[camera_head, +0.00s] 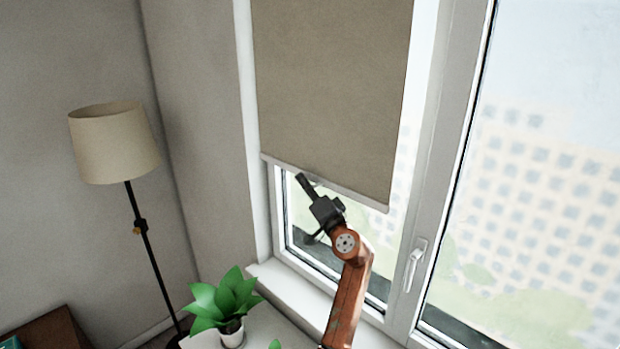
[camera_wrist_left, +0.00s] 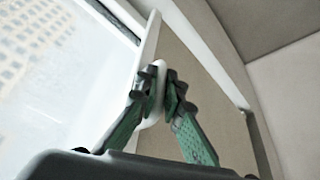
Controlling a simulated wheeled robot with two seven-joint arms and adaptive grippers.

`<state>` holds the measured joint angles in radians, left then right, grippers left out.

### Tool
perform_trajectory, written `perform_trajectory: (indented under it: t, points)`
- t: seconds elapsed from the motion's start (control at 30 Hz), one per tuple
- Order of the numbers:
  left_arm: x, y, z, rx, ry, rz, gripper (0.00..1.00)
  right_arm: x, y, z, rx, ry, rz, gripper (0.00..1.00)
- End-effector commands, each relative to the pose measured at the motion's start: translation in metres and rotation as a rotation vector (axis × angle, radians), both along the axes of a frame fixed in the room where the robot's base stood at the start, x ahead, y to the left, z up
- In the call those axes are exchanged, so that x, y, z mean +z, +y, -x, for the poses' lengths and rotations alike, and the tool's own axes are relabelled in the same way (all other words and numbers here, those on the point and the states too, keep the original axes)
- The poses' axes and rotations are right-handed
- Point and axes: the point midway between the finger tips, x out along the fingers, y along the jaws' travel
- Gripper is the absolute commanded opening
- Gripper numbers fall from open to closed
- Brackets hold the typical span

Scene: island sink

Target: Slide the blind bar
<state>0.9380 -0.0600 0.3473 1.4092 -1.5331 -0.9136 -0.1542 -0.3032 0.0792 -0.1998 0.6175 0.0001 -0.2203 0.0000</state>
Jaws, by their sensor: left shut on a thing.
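The blind bar (camera_head: 350,195) is a pale strip along the lower edge of the brown-beige roller blind (camera_head: 330,90), which hangs over the left window pane. The bar slopes down to the right in the head view. My left gripper (camera_head: 303,181) reaches up from below to the bar, left of its middle. In the left wrist view the green and black fingers (camera_wrist_left: 164,85) close around the pale bar (camera_wrist_left: 150,35), and the blind's fabric (camera_wrist_left: 195,55) lies behind them. The fingers hide part of the bar. My right gripper does not show.
A white window handle (camera_head: 414,266) sits on the frame right of my arm. A potted plant (camera_head: 232,330) stands below, left of my arm, near the white sill (camera_head: 285,288). A floor lamp (camera_head: 115,145) stands at the left.

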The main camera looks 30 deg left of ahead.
Motion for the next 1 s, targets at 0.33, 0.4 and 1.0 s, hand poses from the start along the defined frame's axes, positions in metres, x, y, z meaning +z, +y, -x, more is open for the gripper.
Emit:
perform_trajectory:
  t: [0.33,0.4,1.0]
  points:
    - [-0.065,0.001,0.000,0.003,0.003,0.002,0.00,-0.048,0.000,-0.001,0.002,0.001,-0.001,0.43]
    - [-0.069,0.001,0.000,0.003,0.002,0.003,0.00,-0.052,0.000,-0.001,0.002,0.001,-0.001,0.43]
    - [-0.072,0.000,0.000,0.002,0.000,0.003,0.15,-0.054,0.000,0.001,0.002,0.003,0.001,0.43]
